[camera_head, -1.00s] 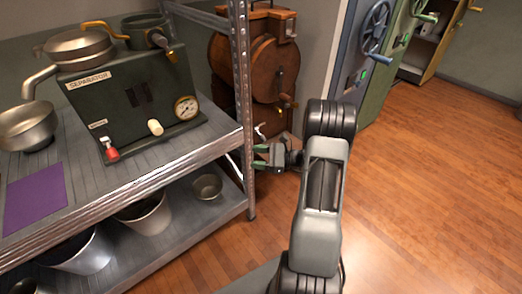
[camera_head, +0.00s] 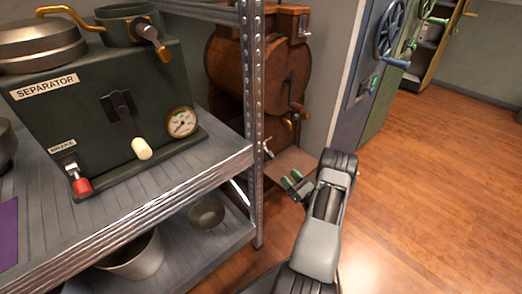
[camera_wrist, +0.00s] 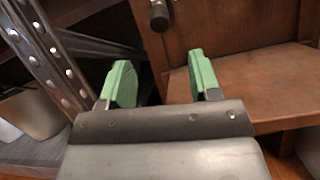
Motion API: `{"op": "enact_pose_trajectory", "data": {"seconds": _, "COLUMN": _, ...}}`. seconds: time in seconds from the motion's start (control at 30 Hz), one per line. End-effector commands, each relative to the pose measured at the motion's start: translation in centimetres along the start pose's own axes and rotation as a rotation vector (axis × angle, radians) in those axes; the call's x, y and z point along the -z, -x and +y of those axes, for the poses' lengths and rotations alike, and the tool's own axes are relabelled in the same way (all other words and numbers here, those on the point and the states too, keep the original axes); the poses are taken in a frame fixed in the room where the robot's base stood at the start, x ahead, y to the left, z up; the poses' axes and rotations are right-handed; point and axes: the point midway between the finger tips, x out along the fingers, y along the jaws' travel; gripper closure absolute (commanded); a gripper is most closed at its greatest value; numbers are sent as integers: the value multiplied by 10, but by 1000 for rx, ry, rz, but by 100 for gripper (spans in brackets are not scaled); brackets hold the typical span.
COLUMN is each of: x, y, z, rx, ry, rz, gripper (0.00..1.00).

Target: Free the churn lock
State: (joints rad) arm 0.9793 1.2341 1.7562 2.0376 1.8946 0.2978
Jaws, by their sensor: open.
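The wooden churn (camera_head: 262,62) stands behind the shelf post in the head view, a round brown barrel in a frame. A crank with a dark knob and a brass part (camera_head: 294,110) shows on its front. A small pale lever (camera_head: 267,148) sits low at its left, beside the post; I cannot tell whether it is the lock. My gripper (camera_head: 292,180) is open and empty, low in front of the churn's wooden base. In the wrist view its green fingers (camera_wrist: 160,82) are apart, and a dark knob (camera_wrist: 159,16) hangs beyond them. Nothing is between the fingers.
A metal shelf post (camera_head: 253,130) stands close left of my gripper. The shelf holds a green separator (camera_head: 75,115) with a brake lever, and a metal bucket (camera_head: 132,256) below. A cabinet with a blue handwheel (camera_head: 387,30) stands right. The wooden floor (camera_head: 430,190) is clear.

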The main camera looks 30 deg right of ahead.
Motion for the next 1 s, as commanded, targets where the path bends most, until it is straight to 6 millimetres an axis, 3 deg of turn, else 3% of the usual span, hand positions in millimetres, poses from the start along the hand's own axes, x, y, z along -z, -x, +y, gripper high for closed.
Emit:
{"op": "enact_pose_trajectory", "data": {"seconds": 0.6, "x": 6, "y": -108, "z": 9, "rx": -20, "ry": -6, "rz": 2, "gripper": 43}}
{"op": "enact_pose_trajectory", "data": {"seconds": 0.8, "x": 5, "y": -130, "z": 8, "rx": -16, "ry": -6, "rz": 2, "gripper": 43}}
{"op": "enact_pose_trajectory", "data": {"seconds": 1.0, "x": 4, "y": -140, "z": 8, "rx": -15, "ry": -7, "rz": 2, "gripper": 43}}
